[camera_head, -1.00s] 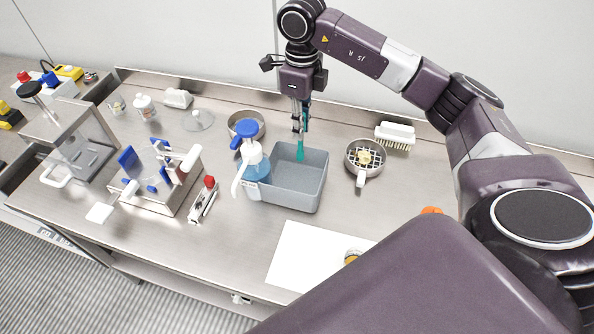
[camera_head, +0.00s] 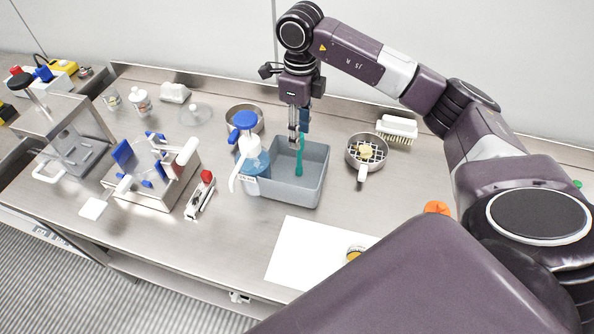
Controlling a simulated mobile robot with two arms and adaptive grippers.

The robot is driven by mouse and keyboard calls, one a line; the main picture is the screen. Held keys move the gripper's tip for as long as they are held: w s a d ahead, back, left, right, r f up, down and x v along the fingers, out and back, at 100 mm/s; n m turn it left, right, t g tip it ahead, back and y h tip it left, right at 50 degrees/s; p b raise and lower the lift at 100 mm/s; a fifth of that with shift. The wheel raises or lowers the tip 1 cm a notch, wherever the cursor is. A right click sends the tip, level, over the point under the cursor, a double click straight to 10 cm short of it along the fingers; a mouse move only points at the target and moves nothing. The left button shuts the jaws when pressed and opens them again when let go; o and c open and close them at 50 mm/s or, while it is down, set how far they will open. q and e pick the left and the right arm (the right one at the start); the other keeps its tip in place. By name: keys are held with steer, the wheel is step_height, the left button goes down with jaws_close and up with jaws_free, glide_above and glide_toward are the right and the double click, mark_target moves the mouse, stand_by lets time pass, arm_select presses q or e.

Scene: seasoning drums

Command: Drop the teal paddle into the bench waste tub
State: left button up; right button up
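The teal paddle (camera_head: 299,158) hangs nearly upright from my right gripper (camera_head: 295,140). The fingers appear shut on its upper part, though they are small and partly overlap it. The paddle's lower end is inside the outline of the grey, open-topped bench waste tub (camera_head: 316,185), in front of the tub's back inner wall. I cannot tell whether it touches the tub floor. My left gripper is not in view.
A pump bottle with a blue top (camera_head: 253,160) stands against the tub's left side. A metal bowl (camera_head: 238,115) is behind it. A strainer pan (camera_head: 362,165) and a white brush (camera_head: 397,128) are to the right. White paper (camera_head: 300,255) lies in front.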

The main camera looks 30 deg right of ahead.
step_height(320, 180, up, 12)
stand_by(0.6)
stand_by(0.5)
